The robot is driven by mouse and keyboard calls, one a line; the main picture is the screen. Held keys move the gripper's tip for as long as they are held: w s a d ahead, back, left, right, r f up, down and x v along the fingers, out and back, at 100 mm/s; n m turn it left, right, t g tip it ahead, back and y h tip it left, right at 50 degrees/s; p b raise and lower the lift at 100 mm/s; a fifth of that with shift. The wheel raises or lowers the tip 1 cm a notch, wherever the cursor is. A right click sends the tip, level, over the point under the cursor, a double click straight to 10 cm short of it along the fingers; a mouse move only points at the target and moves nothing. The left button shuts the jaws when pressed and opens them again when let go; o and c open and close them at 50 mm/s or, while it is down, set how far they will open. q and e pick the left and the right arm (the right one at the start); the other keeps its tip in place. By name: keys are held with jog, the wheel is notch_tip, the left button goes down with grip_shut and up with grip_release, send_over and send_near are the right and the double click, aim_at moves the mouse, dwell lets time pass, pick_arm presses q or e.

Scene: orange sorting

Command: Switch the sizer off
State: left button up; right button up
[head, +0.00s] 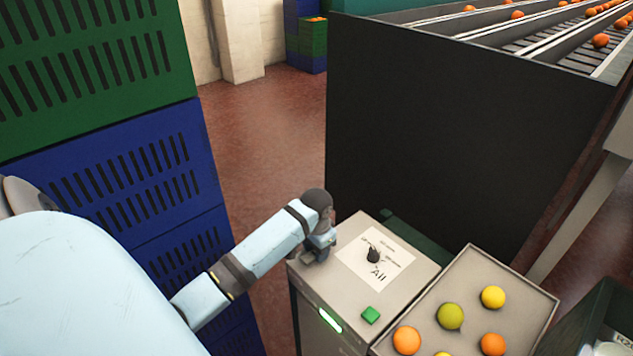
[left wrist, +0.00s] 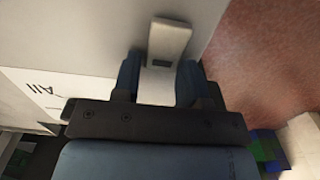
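The control box (head: 350,300) stands at lower centre in the head view. Its top carries a white label (head: 352,262) with the word All, a black knob (head: 373,256) and a green button (head: 370,314). A green lamp (head: 331,320) glows on its front. My left gripper (head: 318,252) is over the box's far-left edge, left of the label. In the left wrist view its fingers are apart on either side of a pale, switch-like piece (left wrist: 168,40); I cannot tell whether they touch it. The head view does not show this piece clearly behind the gripper. My right gripper is not in view.
A tray (head: 470,262) with oranges and yellow and green fruit adjoins the box on the right. Stacked blue and green crates (head: 150,180) stand at left. The dark-sided sizer (head: 450,140) with oranges on its lanes stands behind. Red floor (head: 262,130) is free between.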

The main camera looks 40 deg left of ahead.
pick_arm(q)
jog(key=c, duration=0.5)
jog(key=shift+s+t, duration=0.25)
jog(key=shift+t, duration=0.45)
jog(key=shift+s+r+t, duration=0.1)
jog(key=shift+r+t, duration=0.15)
jog(key=shift+t, duration=0.75)
jog(key=o, duration=0.9)
jog(key=shift+o, duration=0.2)
